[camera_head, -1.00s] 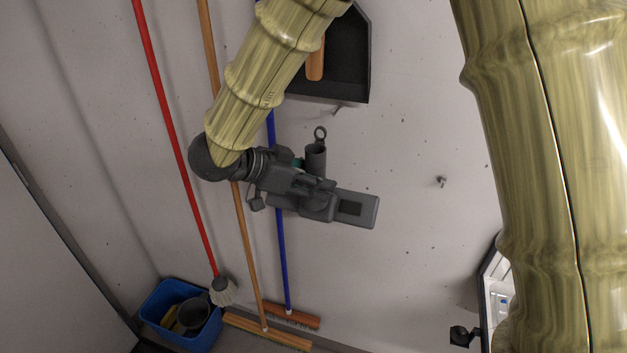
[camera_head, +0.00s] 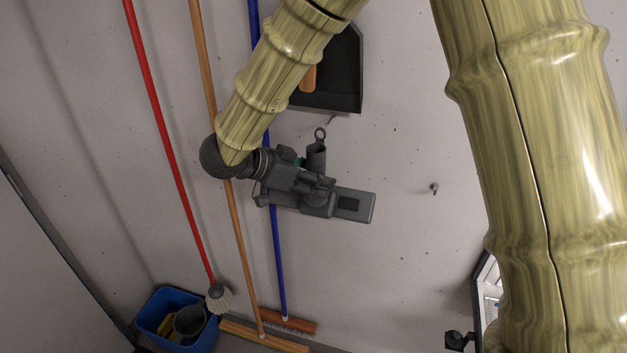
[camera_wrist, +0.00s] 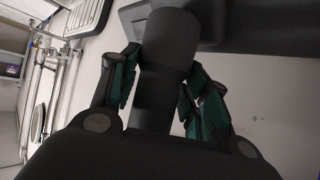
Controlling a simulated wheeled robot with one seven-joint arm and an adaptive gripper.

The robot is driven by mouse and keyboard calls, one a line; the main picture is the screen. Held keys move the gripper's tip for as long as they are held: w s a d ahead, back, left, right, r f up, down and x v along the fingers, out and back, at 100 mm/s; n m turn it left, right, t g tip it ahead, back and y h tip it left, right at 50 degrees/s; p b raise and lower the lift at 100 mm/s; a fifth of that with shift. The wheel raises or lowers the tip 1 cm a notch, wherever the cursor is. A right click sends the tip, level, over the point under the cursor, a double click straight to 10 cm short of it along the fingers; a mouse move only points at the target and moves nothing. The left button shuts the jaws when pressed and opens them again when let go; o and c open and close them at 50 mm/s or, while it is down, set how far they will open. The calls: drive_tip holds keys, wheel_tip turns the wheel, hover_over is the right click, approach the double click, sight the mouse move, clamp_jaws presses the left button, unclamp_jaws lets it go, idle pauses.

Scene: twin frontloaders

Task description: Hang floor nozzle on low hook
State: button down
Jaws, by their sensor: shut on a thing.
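The floor nozzle (camera_head: 353,205) is dark grey, with a flat head to the right and a short upright tube topped by a ring. My gripper (camera_head: 312,184) is shut on it in front of the wall. In the wrist view, the nozzle's tube (camera_wrist: 165,60) sits between the green-padded fingers (camera_wrist: 163,78), with the head beyond. A small hook (camera_head: 333,119) is on the wall just above and right of the ring; the two look apart, depth unclear. Another hook (camera_head: 434,188) is lower, to the right of the nozzle. No label shows which is the low hook.
A black dustpan (camera_head: 335,75) hangs above the nozzle. A blue bucket (camera_head: 160,305) is on the floor.

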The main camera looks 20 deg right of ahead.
drive_tip(key=shift+w+d, duration=0.5)
drive_tip(key=shift+w, duration=0.25)
drive_tip(key=shift+p, duration=0.3)
drive_tip(key=shift+p, duration=0.8)
idle(0.5)
drive_tip(key=shift+w+d, duration=0.1)
drive_tip(key=shift+w, duration=0.1)
idle(0.4)
drive_tip(key=shift+w+d+p, duration=0.35)
drive_tip(key=shift+w+d, duration=0.2)
drive_tip(key=shift+w, duration=0.2)
drive_tip(key=shift+w+d, duration=0.2)
drive_tip(key=shift+w, duration=0.1)
idle(0.4)
drive_tip(key=shift+w+d, duration=0.15)
drive_tip(key=shift+w, duration=0.1)
drive_tip(key=shift+w+d, duration=0.1)
drive_tip(key=shift+w, duration=0.05)
idle(0.6)
drive_tip(key=shift+f, duration=0.3)
idle(0.7)
